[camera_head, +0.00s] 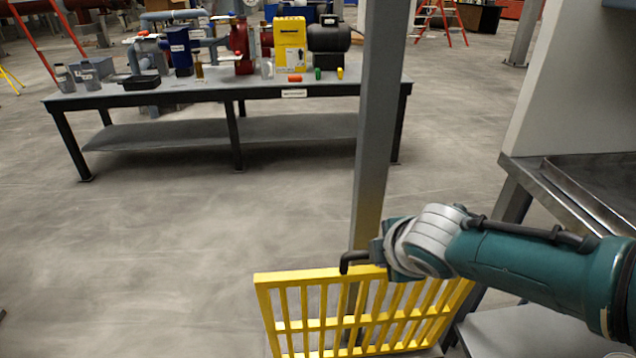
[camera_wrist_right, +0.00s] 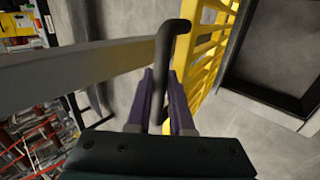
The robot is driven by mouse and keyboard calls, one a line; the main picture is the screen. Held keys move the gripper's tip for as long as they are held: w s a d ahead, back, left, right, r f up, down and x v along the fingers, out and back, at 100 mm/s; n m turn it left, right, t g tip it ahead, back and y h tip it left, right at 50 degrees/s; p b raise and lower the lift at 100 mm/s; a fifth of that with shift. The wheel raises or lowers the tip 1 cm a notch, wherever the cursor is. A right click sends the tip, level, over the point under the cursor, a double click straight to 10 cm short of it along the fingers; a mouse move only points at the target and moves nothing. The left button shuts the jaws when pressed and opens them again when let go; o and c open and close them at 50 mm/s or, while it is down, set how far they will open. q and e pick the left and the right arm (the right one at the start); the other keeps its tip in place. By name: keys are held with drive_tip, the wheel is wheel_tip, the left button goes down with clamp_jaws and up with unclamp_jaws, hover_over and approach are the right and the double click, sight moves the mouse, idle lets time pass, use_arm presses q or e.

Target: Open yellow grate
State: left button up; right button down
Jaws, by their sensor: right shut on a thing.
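The yellow grate (camera_head: 345,325) stands upright at the lower middle of the head view, beside a grey post. It also shows along the right of the right wrist view (camera_wrist_right: 205,58). My right gripper (camera_head: 376,252) is just above the grate's top rail. Its purple fingers (camera_wrist_right: 166,100) are shut on a black bent rod (camera_wrist_right: 164,60). The rod's end (camera_head: 353,257) sticks out left of the gripper and bends down at the rail. I cannot tell whether it touches or is fixed to the grate. My left gripper is not in view.
The grey post (camera_head: 372,130) rises close beside my right gripper. A metal bench (camera_head: 570,180) stands at the right. A long table (camera_head: 230,92) with pumps, bottles and a yellow box (camera_head: 290,45) is at the back. The floor at left is clear.

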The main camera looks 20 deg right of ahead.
drive_tip(key=shift+w+d+f, duration=0.1)
drive_tip(key=shift+w+d, duration=0.05)
drive_tip(key=shift+w, duration=0.05)
idle(0.3)
drive_tip(key=c, duration=1)
unclamp_jaws()
drive_tip(key=shift+s, duration=0.1)
drive_tip(key=shift+o, duration=0.8)
drive_tip(key=p+v, duration=0.8)
drive_tip(key=v, duration=0.2)
drive_tip(key=shift+p, duration=0.4)
